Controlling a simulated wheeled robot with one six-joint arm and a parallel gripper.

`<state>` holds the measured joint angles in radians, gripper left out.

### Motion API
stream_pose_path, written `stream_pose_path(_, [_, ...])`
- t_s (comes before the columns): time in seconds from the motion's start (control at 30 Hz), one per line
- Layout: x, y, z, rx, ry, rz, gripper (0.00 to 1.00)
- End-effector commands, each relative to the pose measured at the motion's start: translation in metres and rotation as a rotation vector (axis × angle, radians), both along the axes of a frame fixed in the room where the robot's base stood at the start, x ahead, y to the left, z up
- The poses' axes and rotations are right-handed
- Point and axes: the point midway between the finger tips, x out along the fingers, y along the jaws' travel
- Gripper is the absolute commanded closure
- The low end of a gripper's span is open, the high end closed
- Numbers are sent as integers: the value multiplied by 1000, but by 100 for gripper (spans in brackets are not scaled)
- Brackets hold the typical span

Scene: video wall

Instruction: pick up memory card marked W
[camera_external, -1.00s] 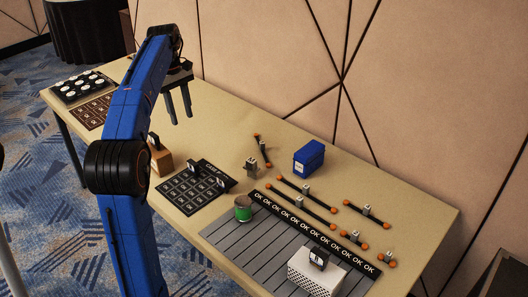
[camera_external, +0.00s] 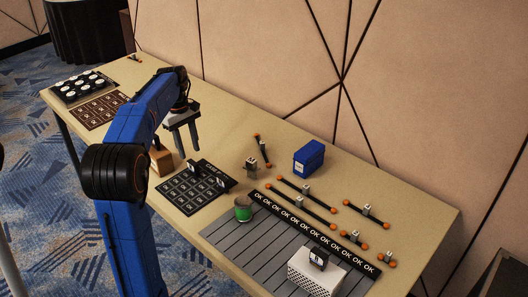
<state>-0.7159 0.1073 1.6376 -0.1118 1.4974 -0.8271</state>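Small dark upright pieces with pale labels, which may be memory cards, stand on a dark gridded mat (camera_external: 178,190). One piece (camera_external: 193,167) is at its back edge and another (camera_external: 221,183) is at its right. A similar piece (camera_external: 319,258) stands on a white perforated block (camera_external: 312,279). The lettering is too small to tell which is marked W. My gripper (camera_external: 188,151) points down above the table, just behind the mat's back edge in the picture. Its two fingers are apart with nothing seen between them.
A wooden block (camera_external: 161,161) stands left of my gripper. A green-banded jar (camera_external: 243,209) and a blue box (camera_external: 309,158) stand to the right. Several orange-ended rods (camera_external: 306,196) lie near a grey slatted mat (camera_external: 250,247).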

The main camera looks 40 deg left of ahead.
Motion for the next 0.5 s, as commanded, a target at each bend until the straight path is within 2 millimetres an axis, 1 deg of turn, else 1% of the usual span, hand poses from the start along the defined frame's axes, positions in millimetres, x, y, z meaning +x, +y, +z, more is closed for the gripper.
stream_pose_path(0.03, [0,-1,-6,-2,2,0,61])
stream_pose_path(0.1, [0,-2,-13,-1,1,0,61])
stream_pose_path(0.33, [0,-3,-26,-1,1,0,61])
stream_pose_path(0.5, [2,-4,-49,-2,2,0,61])
